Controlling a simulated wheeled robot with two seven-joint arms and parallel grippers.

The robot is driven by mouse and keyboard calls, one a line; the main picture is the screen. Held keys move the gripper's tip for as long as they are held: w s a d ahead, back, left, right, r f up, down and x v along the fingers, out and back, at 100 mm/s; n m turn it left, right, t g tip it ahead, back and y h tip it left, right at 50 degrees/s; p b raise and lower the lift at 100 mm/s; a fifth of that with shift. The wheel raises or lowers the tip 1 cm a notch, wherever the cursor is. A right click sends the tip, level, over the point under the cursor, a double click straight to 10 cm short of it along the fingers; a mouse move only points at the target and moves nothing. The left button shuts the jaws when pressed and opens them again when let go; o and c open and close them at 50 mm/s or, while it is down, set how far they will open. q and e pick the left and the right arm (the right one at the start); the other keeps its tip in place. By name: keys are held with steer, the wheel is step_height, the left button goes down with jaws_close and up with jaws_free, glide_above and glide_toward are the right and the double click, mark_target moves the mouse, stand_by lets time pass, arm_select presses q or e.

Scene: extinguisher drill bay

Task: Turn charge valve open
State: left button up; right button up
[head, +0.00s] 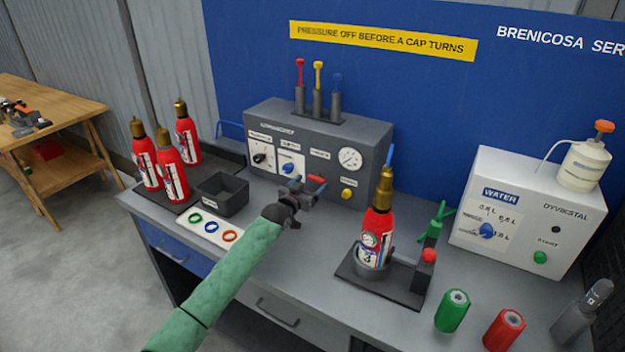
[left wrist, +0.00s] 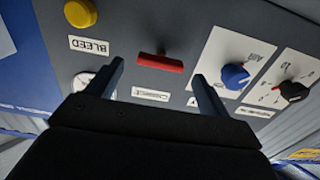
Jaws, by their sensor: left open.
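The grey charging panel (head: 300,150) stands at the back of the bench. On its front is a red lever handle (head: 317,181), lying roughly crosswise; in the left wrist view the red handle (left wrist: 160,63) sits beside a small label, seen upside down, that appears to read "CHARGE". My left gripper (head: 306,188) is open in front of the panel. In the left wrist view its two fingers (left wrist: 158,72) are on either side of the handle, apart from it. Whether they reach the handle's depth I cannot tell. My right gripper is not in view.
Near the handle are a blue knob (left wrist: 235,76), a black dial (left wrist: 292,91), a yellow bleed button (left wrist: 80,13) and a gauge (head: 350,158). A red extinguisher (head: 375,235) stands in a holder to the right. A dark bin (head: 222,195) and ring tray (head: 210,227) lie left.

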mark_target(316, 178)
arm_select(q)
steer(key=shift+x, duration=1.15)
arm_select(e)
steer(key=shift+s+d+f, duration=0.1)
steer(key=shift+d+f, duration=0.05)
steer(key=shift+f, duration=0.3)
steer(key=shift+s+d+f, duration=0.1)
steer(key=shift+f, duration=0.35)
arm_select(q)
steer(key=shift+c, duration=0.4)
steer(key=c, duration=0.9)
